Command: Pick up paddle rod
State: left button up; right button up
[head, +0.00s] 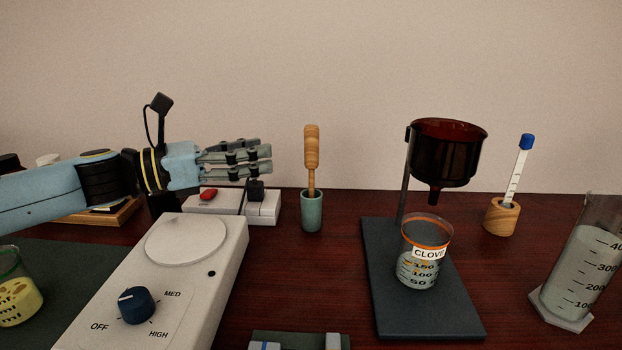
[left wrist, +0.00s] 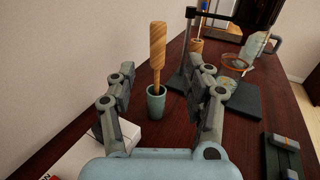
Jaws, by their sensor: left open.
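The paddle rod (head: 311,150) has a wooden paddle-like upper part and stands upright in a small grey-green cup (head: 312,213) on the dark red table. My left gripper (head: 268,158) is to the left of the rod, level with its upper part, fingers pointing right, open and empty. In the left wrist view the rod (left wrist: 158,50) and cup (left wrist: 156,103) show beyond and between the two open fingers (left wrist: 163,85), not touched. The lower end of the rod is hidden inside the cup. My right gripper is not in view.
A white hotplate (head: 195,265) with a blue knob stands at the front left, a white power strip (head: 262,207) behind it. A dark stand (head: 420,300) with a brown funnel (head: 447,152) and CLOVE beaker (head: 424,250) is right of the cup. A wooden holder (head: 501,217) and cylinder (head: 580,265) stand farther right.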

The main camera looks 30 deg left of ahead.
aim_at(305, 151)
pick_arm(q)
jog(key=w+d, duration=0.1)
jog(key=w+d+f, duration=0.1)
jog(key=w, duration=0.1)
jog(key=w+d+f, duration=0.1)
jog(key=shift+w+d, duration=0.2)
jog(key=shift+w, duration=0.05)
jog(key=p+x, duration=0.1)
jog(key=x, duration=0.1)
jog(key=r+p+x, duration=0.1)
jog(key=x, duration=0.1)
jog(key=shift+w, duration=0.3)
jog(key=shift+w+d+f, duration=0.15)
jog(key=shift+w+d, duration=0.1)
jog(key=shift+w, duration=0.05)
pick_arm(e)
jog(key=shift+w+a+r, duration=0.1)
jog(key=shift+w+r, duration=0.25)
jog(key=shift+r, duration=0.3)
pick_arm(q)
jog(key=shift+s, duration=0.1)
jog(key=shift+c, duration=0.2)
